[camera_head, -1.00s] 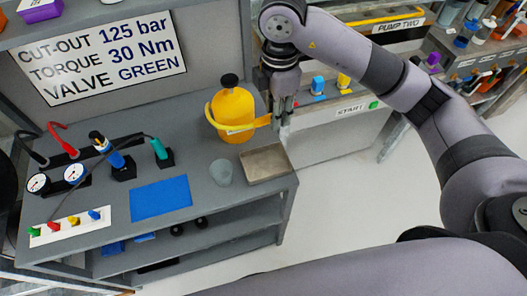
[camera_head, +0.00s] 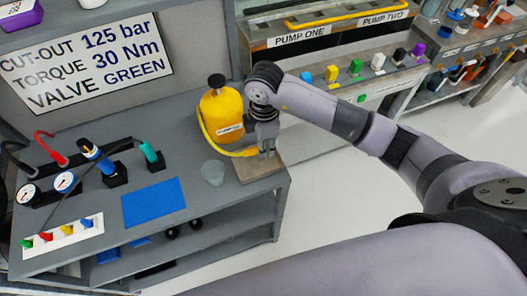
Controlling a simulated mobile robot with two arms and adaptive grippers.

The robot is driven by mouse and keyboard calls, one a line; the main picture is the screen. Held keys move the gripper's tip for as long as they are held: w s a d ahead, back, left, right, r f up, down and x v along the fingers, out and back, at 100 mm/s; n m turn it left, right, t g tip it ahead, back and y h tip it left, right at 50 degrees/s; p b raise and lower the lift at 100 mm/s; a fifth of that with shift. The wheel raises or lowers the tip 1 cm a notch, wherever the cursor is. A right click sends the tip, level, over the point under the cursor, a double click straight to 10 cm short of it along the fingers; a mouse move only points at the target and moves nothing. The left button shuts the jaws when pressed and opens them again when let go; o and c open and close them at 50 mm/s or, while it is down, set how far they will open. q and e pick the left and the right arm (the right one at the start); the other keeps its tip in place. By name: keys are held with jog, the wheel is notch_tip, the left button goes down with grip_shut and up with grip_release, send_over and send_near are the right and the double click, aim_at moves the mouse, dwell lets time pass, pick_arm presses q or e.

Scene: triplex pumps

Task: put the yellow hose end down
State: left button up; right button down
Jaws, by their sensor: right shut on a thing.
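The yellow hose (camera_head: 222,149) comes off the left side of a yellow can (camera_head: 222,118) with a black cap on the grey bench. It curves round the front of the can to my right gripper (camera_head: 266,155). That gripper is shut on the hose end, which the fingers mostly hide. It points down just over the back part of a shallow grey-brown tray (camera_head: 262,172) at the bench's right edge. I cannot tell whether the hose end touches the tray. My left gripper is not in view.
A grey cup (camera_head: 213,173) stands left of the tray, with a blue mat (camera_head: 153,202) further left. Gauges (camera_head: 65,182), tool stands and a white strip of coloured knobs (camera_head: 62,234) fill the bench's left side. A pump rack (camera_head: 330,45) stands behind.

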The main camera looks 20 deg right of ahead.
aim_at(263, 162)
notch_tip(263, 162, down, 4)
jog(key=shift+f, duration=0.25)
jog(key=shift+f, duration=0.45)
jog(key=c, duration=1.3)
grip_release()
jog(key=shift+r, duration=0.25)
notch_tip(263, 162, up, 12)
jog(key=shift+r+b, duration=0.25)
jog(key=shift+b, duration=0.5)
